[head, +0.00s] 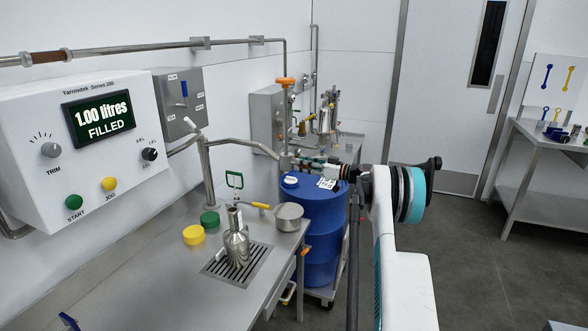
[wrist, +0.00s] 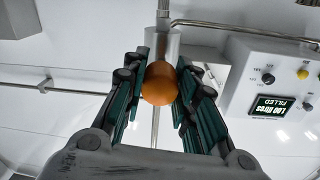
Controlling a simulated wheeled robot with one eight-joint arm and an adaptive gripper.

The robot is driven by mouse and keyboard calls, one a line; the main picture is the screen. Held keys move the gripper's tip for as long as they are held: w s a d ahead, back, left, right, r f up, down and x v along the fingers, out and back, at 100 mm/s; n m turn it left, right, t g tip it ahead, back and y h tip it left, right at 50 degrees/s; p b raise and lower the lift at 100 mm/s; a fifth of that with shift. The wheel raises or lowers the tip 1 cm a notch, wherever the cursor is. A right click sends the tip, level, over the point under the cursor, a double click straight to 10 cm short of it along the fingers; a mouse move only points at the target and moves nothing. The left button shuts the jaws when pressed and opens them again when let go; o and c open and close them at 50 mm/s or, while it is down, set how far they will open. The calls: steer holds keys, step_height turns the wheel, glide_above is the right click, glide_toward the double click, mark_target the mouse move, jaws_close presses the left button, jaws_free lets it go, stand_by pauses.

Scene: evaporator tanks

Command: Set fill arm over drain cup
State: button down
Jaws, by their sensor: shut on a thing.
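The fill arm (head: 240,145) is a bent steel pipe that reaches right from an upright post on the bench. My gripper (head: 298,162) is at its free end. In the wrist view my gripper (wrist: 159,88) is shut on an orange knob (wrist: 158,84) at the end of a steel cylinder (wrist: 162,44). The knob is hidden in the head view. The drain cup (head: 289,218), a round steel cup, is at the bench's right edge. In the head view the arm's free end appears above it; I cannot tell how exactly they line up.
A steel flask (head: 237,245) stands on the drain grate (head: 222,270). Yellow (head: 194,235) and green (head: 210,219) lids lie near the post. A blue drum (head: 320,225) stands right of the bench. The control box (head: 85,150) reads 1.00 litres FILLED.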

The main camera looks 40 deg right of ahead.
steer(key=shift+w+d+y, duration=0.3)
steer(key=shift+w+d, duration=0.25)
steer(key=shift+d, duration=0.3)
steer(key=c, duration=1.2)
jaws_free()
steer(key=shift+c, duration=0.2)
steer(key=v, duration=1.2)
steer(key=shift+r, duration=0.1)
